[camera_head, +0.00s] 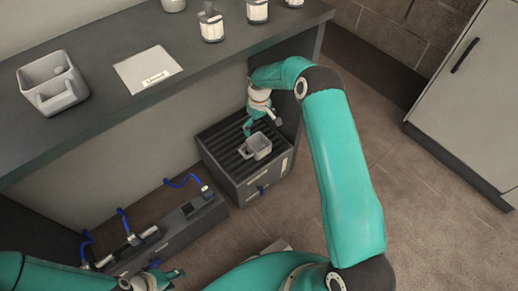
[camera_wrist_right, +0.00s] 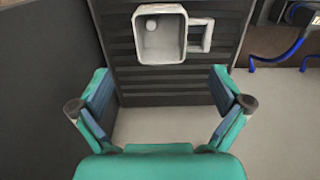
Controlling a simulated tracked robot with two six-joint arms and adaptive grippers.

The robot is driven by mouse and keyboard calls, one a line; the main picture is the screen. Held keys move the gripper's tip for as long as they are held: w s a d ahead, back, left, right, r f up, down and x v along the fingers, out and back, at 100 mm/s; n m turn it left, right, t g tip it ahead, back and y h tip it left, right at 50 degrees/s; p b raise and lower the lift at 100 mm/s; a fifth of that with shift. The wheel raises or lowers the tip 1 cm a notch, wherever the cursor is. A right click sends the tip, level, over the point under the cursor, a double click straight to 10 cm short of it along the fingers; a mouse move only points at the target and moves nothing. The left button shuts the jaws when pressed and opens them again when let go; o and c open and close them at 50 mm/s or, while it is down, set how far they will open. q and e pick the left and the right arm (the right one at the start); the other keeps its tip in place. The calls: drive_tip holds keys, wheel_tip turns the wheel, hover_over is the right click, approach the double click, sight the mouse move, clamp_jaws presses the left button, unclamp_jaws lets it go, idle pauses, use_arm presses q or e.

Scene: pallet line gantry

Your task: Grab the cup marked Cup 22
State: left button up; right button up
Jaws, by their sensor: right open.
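A light grey square cup (camera_head: 259,146) with a side handle stands upright on the ribbed top of a dark box (camera_head: 243,181). No marking on it is readable. In the right wrist view the cup (camera_wrist_right: 160,35) shows from above, its handle to the right and a small round pale spot inside. My right gripper (camera_head: 262,124) is open and empty, just above and beside the cup, its fingers apart from it. In the wrist view its fingertips (camera_wrist_right: 160,75) are spread wide, below the cup. My left gripper (camera_head: 168,272) is at the bottom left, partly cut off; its opening is unclear.
A larger grey handled container (camera_head: 52,84) and a labelled sheet (camera_head: 147,69) lie on the counter (camera_head: 105,106). Several pale jars (camera_head: 212,27) stand at its back. A low unit with blue cables (camera_head: 182,181) is left of the box. Floor to the right is clear, up to a cabinet (camera_head: 480,95).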

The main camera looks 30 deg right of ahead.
drive_tip(key=b, duration=0.2)
hover_over(259, 150)
wheel_tip(259, 150, down, 8)
drive_tip(key=shift+f, duration=0.1)
wheel_tip(259, 150, down, 5)
drive_tip(key=shift+w+f+b, duration=0.1)
drive_tip(key=shift+b, duration=0.9)
drive_tip(key=c, duration=1.1)
